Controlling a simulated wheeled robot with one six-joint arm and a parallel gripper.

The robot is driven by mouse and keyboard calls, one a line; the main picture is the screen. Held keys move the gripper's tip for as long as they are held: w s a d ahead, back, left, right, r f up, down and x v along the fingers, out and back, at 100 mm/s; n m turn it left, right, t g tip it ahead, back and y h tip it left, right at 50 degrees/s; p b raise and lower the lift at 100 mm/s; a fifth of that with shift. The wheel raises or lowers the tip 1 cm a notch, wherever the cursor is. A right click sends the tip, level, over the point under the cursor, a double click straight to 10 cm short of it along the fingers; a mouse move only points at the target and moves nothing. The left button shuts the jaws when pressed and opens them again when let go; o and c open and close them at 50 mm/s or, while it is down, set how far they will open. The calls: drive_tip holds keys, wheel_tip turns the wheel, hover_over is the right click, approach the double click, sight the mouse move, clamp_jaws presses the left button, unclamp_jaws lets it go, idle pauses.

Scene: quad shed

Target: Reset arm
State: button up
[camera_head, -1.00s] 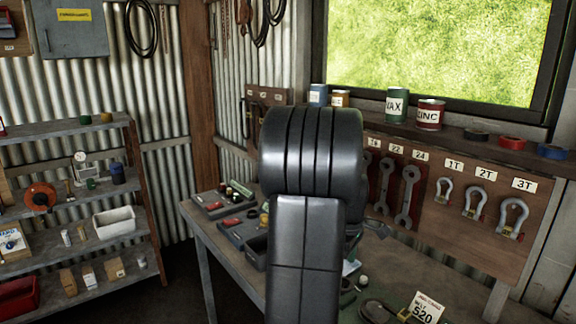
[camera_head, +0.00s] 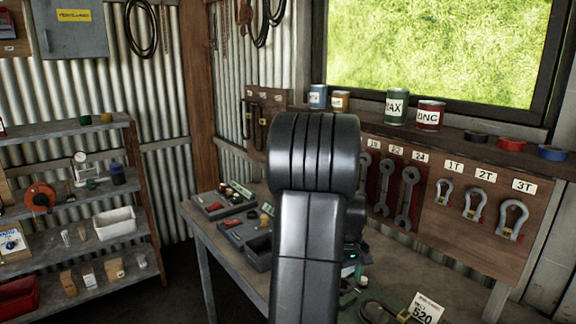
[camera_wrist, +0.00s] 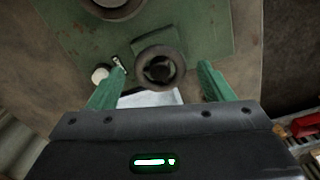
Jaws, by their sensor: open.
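My gripper (camera_wrist: 161,66) shows in the wrist view with its two green fingers spread apart. It points down over a green mat (camera_wrist: 210,30). A dark round part with a hollow middle (camera_wrist: 160,52) appears between the fingertips, apart from both fingers; how far below them it lies I cannot tell. A small white-topped piece (camera_wrist: 100,75) is by the left finger, and a pale flat piece (camera_wrist: 150,98) shows between the fingers. In the head view my arm stands upright in the middle and hides my fingers and part of the workbench (camera_head: 395,262).
Trays (camera_head: 232,222) of small parts sit on the bench's left. A card marked 520 (camera_head: 425,308) stands near its front. Wrenches (camera_head: 408,190) and shackles (camera_head: 512,218) hang behind. Cans (camera_head: 397,107) line the sill. A loaded shelf (camera_head: 105,190) stands left, with open floor between.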

drive_tip(key=m, duration=1.1)
drive_tip(key=shift+m, duration=0.3)
drive_tip(key=shift+s, duration=0.1)
idle(0.4)
